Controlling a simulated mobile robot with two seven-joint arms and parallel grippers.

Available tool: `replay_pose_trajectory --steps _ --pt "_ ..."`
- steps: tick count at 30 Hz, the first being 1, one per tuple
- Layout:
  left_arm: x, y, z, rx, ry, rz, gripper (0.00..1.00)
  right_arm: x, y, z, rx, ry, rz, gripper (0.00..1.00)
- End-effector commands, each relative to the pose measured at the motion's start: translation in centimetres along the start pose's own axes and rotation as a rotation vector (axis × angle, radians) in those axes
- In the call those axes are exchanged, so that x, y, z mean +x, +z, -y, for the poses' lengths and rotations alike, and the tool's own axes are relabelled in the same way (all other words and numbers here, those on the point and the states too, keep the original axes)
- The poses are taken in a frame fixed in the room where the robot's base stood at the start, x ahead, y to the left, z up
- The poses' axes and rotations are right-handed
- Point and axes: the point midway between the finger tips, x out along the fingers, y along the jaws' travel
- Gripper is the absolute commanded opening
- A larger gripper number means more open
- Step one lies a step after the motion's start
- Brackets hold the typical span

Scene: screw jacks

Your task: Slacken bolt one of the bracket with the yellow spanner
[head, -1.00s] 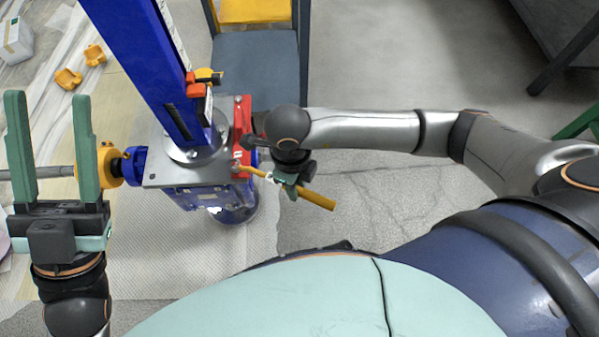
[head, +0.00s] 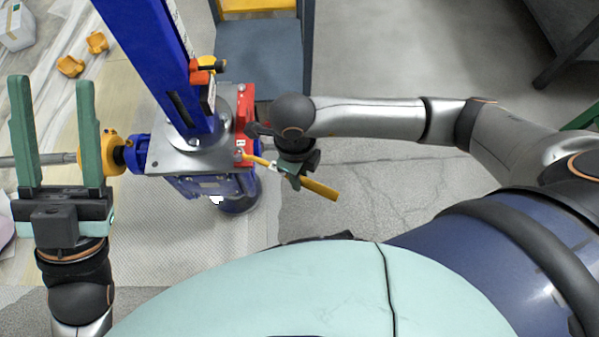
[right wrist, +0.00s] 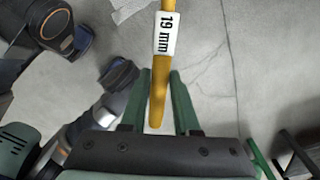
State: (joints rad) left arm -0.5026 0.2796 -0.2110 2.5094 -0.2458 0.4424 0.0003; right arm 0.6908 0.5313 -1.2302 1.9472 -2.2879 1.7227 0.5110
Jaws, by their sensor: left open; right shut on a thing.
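The red bracket (head: 246,111) sits on the edge of the grey plate of the blue screw jack (head: 190,160). A bolt (head: 240,142) with a small label shows at its near end; I cannot read which bolt it is. The yellow spanner (head: 321,189) slants from this near end down to the right. Its head is by the bolt, but I cannot tell whether it is seated. My right gripper (head: 289,174) is shut on the spanner; the right wrist view shows its handle (right wrist: 158,95), marked 19 mm, between the fingers. My left gripper (head: 51,83) is open and empty.
A yellow collar on a grey shaft (head: 40,160) lies behind my left gripper's fingers. The jack's tall blue column (head: 150,50) rises beside the bracket. Yellow clamps (head: 80,57) lie at the upper left. A blue-grey step (head: 258,72) stands behind. Floor right of the spanner is clear.

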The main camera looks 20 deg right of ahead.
Motion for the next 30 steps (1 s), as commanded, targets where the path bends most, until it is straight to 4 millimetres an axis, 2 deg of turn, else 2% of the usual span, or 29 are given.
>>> replay_pose_trajectory --steps 30 --pt "-1.1 1.0 -0.5 -0.002 -0.006 0.002 0.5 1.8 0.1 0.0 -0.001 0.0 0.001 0.0"
